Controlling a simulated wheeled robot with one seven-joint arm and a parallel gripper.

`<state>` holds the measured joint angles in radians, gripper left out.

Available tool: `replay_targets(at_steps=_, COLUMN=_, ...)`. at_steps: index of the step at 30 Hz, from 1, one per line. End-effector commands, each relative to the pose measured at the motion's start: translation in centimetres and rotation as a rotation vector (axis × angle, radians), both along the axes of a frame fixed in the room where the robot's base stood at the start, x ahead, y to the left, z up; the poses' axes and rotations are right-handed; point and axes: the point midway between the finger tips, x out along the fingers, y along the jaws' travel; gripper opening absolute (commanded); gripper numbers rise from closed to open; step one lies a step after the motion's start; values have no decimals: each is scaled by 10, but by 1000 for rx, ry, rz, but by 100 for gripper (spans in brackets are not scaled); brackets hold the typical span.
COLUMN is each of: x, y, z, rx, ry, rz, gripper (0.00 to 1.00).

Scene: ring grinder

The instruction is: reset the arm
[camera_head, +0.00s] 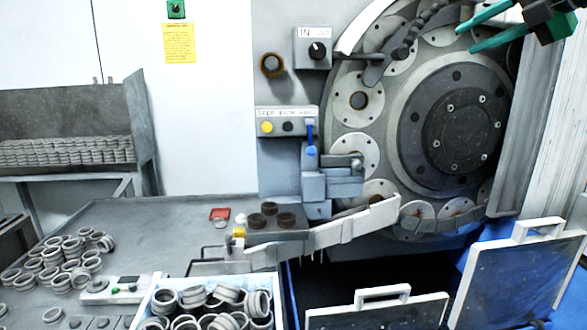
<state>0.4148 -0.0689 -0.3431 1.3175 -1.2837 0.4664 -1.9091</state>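My gripper (466,39) is at the top right of the head view, in front of the upper part of the grinder's round face. Its two teal fingers point left and are spread apart, with nothing between them. Part of my dark wrist shows at the right; the rest of my arm is out of the picture. The ring grinder (429,118) has a large dark central disc and several smaller light discs around it. A ring (272,65) sits on the grey panel left of the grinder face.
A white bin (148,297) full of metal rings stands at the front. Loose rings (62,258) lie on the grey table (150,222). Two lidded panels with handles (376,312) (517,278) stand at lower right. A control knob box (313,48) and button panel (287,122) protrude beside the grinder.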

Motion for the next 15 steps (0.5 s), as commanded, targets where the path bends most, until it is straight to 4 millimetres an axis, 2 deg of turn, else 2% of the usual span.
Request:
replay_targets(at_steps=5, x=2, y=-17, z=-35, rx=226, ry=140, rz=-169, gripper=31)
replay_targets(at_steps=8, x=-1, y=-30, z=-67, rx=399, ry=249, rz=-309, gripper=31)
replay_targets(at_steps=11, x=-11, y=-44, z=-116, rx=621, ry=391, rz=-505, gripper=31)
replay_targets(at_steps=15, x=-43, y=-58, z=-199, rx=934, ry=594, rz=-831, gripper=31)
